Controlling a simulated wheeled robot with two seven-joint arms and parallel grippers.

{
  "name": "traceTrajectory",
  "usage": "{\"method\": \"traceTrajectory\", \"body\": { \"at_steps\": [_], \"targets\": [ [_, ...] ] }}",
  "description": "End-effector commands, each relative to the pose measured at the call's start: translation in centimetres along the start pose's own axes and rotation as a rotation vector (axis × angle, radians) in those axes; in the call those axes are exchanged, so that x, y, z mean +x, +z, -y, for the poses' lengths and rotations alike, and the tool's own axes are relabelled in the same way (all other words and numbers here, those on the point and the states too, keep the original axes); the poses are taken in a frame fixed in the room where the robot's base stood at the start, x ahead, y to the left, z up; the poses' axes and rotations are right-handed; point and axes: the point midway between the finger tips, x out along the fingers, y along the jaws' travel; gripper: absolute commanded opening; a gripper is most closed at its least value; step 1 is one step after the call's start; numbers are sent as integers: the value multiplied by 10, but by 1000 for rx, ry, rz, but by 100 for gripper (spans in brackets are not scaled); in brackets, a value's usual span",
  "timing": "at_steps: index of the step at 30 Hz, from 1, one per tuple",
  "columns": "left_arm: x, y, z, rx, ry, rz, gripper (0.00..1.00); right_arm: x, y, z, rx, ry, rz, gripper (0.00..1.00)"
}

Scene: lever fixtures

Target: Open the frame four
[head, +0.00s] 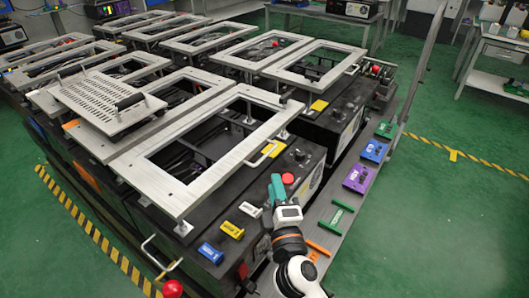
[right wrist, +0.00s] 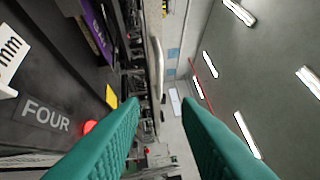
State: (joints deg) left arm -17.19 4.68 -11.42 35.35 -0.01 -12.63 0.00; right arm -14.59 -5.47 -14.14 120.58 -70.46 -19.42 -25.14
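The nearest fixture's pale metal frame (head: 137,170) lies roughly flat above its black base; I take it for frame four, since the label FOUR (right wrist: 46,115) shows in the right wrist view. A pale curved handle (head: 262,155) is on the frame's right edge. My right gripper (head: 276,184) is just in front of the handle, apart from it, beside a red button (head: 288,179). In the right wrist view its teal fingers (right wrist: 160,105) are spread with nothing between them, and the handle (right wrist: 157,70) shows beyond the gap. My left gripper is not in view.
Blue (head: 211,252), yellow (head: 231,229) and white blocks are along the base's front. A grey rail (head: 335,215) with green, orange and purple parts runs at the right. Other framed fixtures stand behind. The green floor at right is clear.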

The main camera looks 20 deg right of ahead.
Motion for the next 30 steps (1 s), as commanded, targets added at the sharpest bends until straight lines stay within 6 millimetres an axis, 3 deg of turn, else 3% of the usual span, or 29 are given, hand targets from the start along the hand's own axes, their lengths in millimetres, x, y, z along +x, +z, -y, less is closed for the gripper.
{"method": "traceTrajectory", "body": {
  "at_steps": [15,21,30],
  "targets": [
    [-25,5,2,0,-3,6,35,95,-1,1,2,2,-2,30],
    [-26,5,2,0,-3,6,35,110,-1,0,4,3,-1,30],
    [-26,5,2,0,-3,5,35,111,-1,-1,4,4,-2,30]
  ]
}}
